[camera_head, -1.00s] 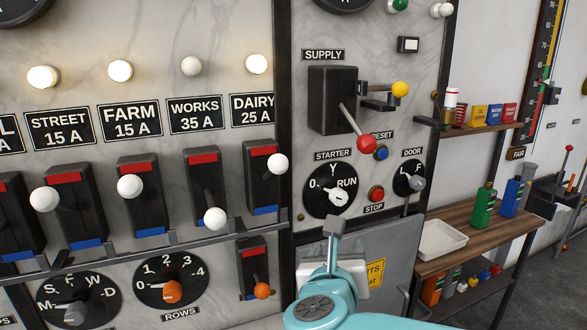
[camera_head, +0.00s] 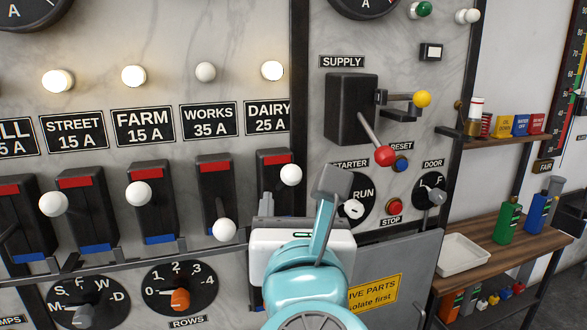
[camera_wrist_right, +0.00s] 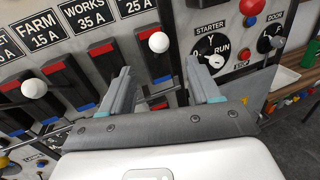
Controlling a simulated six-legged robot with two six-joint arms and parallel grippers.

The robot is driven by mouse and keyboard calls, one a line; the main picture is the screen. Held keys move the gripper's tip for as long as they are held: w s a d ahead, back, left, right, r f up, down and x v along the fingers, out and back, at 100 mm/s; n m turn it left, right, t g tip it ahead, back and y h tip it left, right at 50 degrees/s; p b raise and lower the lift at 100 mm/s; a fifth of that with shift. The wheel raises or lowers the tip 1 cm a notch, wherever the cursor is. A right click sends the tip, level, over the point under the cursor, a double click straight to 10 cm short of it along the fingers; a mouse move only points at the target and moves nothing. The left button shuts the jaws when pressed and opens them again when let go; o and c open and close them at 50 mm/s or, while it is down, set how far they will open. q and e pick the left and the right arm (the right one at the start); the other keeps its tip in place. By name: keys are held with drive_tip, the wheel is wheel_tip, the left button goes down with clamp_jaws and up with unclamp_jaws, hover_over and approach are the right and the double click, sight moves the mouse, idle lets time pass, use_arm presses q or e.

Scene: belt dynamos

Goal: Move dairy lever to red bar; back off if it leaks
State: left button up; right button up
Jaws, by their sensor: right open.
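The dairy lever is a dark box with a white knob (camera_head: 291,174). Its red bar (camera_head: 274,157) is at the top, and the knob stands near that end. The lever also shows in the right wrist view, where its knob (camera_wrist_right: 159,42) lies beyond and between the fingers. My right gripper (camera_head: 299,195) is open and empty, just below and in front of the knob and apart from it. It hides the lower part of the dairy box. The dairy lamp (camera_head: 272,71) glows. My left gripper is not in view.
The works lever's knob (camera_head: 224,230) is down near its blue end, and its lamp (camera_head: 205,72) is dark. The farm knob (camera_head: 138,194) is close to the left. The supply lever's red knob (camera_head: 385,156) and the starter dial (camera_head: 353,208) stand to the right.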

sight(292, 179)
drive_tip(key=w+p, duration=0.1)
drive_tip(key=w, duration=0.2)
drive_tip(key=w+p, duration=0.1)
drive_tip(key=w, duration=0.3)
drive_tip(key=w+p, duration=0.1)
drive_tip(key=w, duration=0.2)
drive_tip(key=shift+w+a+r, duration=0.1)
drive_tip(key=shift+w+a, duration=0.15)
drive_tip(key=shift+w, duration=0.05)
drive_tip(key=shift+w+a, duration=0.15)
drive_tip(key=shift+w, duration=0.05)
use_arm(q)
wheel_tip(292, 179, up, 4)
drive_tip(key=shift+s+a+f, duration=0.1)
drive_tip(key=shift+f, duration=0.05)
use_arm(e)
drive_tip(key=shift+w, duration=0.25)
